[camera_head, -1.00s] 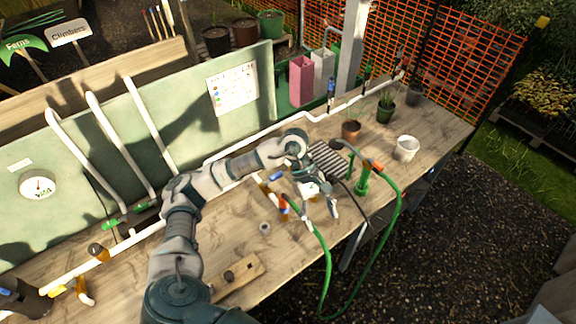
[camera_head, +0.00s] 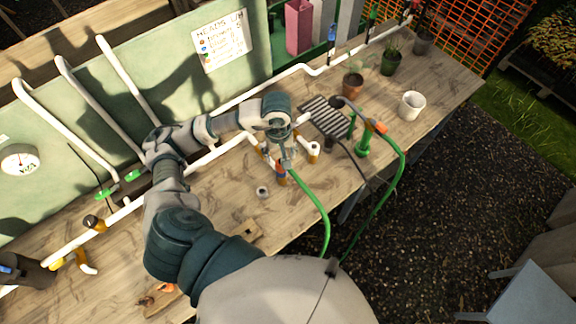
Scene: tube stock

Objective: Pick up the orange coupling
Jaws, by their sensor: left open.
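An orange coupling (camera_head: 280,168) stands on the bench at the near end of a green hose (camera_head: 316,202), among short white pipes. My left gripper (camera_head: 288,160) is open and points down right over it. Its fingers overlap the coupling in the picture; I cannot tell whether they touch it. Another orange fitting (camera_head: 376,127) sits on the green hose further right, away from the gripper. My right gripper is not in view.
A black slatted tray (camera_head: 325,117), a brown pot (camera_head: 353,84) and a white pot (camera_head: 411,105) stand beyond the gripper. White pipes run along the green back panel (camera_head: 100,120). A grey ring (camera_head: 262,192) lies on bare bench nearby.

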